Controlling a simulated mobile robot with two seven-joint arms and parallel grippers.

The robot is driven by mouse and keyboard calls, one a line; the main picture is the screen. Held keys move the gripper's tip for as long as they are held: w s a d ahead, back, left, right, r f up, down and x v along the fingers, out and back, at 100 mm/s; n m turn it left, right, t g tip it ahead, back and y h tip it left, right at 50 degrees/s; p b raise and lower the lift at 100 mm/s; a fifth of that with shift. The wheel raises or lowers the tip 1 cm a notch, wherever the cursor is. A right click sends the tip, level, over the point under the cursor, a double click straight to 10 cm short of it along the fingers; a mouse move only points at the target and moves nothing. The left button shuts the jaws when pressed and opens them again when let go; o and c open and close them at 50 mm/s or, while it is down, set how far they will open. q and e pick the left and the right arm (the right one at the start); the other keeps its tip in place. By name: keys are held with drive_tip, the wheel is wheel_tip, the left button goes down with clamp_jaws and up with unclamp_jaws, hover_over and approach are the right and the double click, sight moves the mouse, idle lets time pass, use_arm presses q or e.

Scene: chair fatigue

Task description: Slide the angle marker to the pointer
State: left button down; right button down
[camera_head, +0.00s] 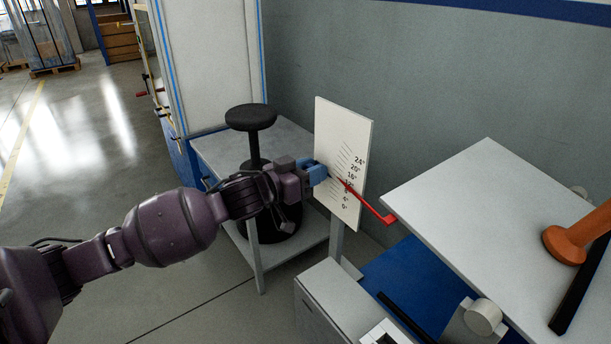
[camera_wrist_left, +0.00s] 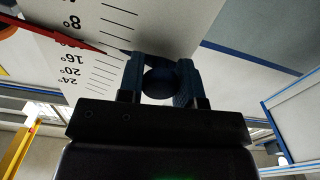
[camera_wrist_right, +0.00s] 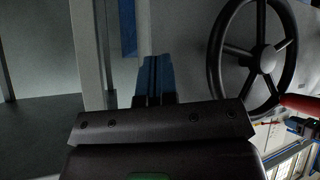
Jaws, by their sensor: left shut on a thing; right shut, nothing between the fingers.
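The white scale board (camera_head: 345,135) stands upright beyond my left arm, with degree marks up to 24°. The red pointer (camera_head: 372,204) crosses its face; in the left wrist view the red pointer (camera_wrist_left: 55,35) covers the scale between 8° and 16°, its tip close to my fingers. My left gripper (camera_head: 318,173) is at the board's left edge. In the left wrist view its blue fingers are closed around a dark round knob (camera_wrist_left: 160,82), seemingly the angle marker. The marker's own indicating edge is hidden. My right gripper (camera_wrist_right: 153,80) is shut and empty in the right wrist view.
A black stool (camera_head: 250,118) and grey table (camera_head: 215,150) are behind my left arm. A grey panel (camera_head: 480,205) with an orange part (camera_head: 566,246) is at right.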

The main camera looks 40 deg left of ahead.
use_arm(q)
drive_tip(key=shift+d+r, duration=0.15)
drive_tip(key=shift+r, duration=0.75)
drive_tip(key=shift+f, duration=0.25)
drive_tip(key=c, duration=0.8)
unclamp_jaws()
use_arm(e)
drive_tip(key=shift+s+d+f, duration=0.1)
drive_tip(key=shift+s+f, duration=0.05)
drive_tip(key=shift+s, duration=0.3)
use_arm(q)
drive_tip(key=shift+s, duration=0.15)
drive_tip(key=shift+s+a+p, duration=0.25)
drive_tip(key=shift+s+p, duration=0.2)
drive_tip(key=shift+s, duration=0.1)
drive_tip(key=p+v, duration=0.2)
drive_tip(key=v, duration=0.7)
drive_tip(key=shift+s+a, duration=0.1)
drive_tip(key=shift+s, duration=0.1)
use_arm(e)
wheel_tip(320, 180, up, 3)
drive_tip(key=shift+w+f+m, duration=0.15)
drive_tip(key=shift+f+m, duration=0.05)
drive_tip(key=shift+m, duration=0.1)
